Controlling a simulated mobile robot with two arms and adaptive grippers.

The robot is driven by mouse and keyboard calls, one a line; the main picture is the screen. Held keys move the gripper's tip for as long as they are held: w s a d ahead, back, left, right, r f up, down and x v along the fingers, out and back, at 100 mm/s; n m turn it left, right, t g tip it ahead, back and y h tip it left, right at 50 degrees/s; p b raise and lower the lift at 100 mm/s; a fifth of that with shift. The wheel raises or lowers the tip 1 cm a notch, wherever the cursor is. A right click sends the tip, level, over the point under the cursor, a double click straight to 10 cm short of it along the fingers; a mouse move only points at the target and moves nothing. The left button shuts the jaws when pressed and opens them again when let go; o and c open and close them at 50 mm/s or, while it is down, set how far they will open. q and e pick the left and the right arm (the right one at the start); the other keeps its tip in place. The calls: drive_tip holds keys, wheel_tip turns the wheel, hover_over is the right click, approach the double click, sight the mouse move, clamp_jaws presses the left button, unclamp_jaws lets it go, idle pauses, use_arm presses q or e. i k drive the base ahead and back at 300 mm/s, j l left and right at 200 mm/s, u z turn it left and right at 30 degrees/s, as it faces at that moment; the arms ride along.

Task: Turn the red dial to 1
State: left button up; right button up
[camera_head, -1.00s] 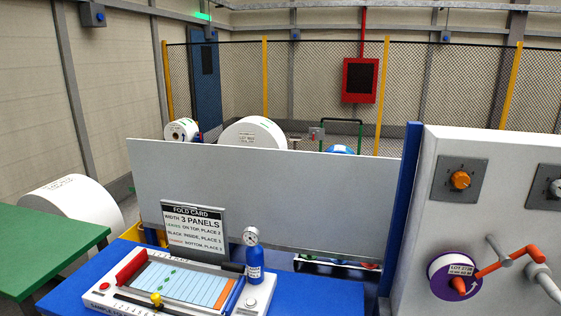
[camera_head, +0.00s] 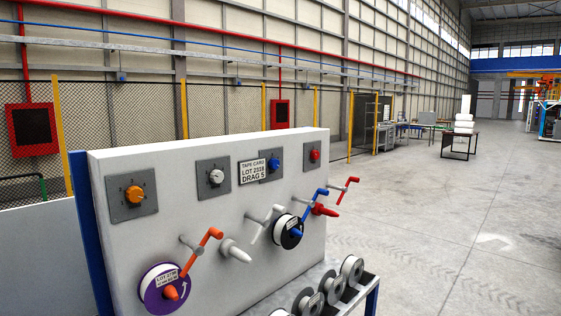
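The red dial (camera_head: 315,155) sits on a small grey plate at the upper right of the white panel (camera_head: 210,270). It is the farthest of the dials, and its setting is too small to read. An orange dial (camera_head: 134,194), a white dial (camera_head: 216,176) and a blue dial (camera_head: 274,164) are on similar plates to its left. A red crank handle (camera_head: 326,209) sticks out below the red dial. Neither of my grippers shows in the head view.
A tape card (camera_head: 253,171) reads "LOT 2318 DRAG 5". Orange, white and blue cranks stick out from the panel, with a purple spool (camera_head: 160,288) and a black-and-white spool (camera_head: 289,231). Several spools lie on a rack (camera_head: 372,282) in front. Open floor (camera_head: 450,240) lies to the right.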

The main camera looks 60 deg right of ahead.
sight(314, 154)
drive_tip(key=z, duration=2.1)
drive_tip(key=i+l, duration=0.3)
drive_tip(key=l, duration=0.1)
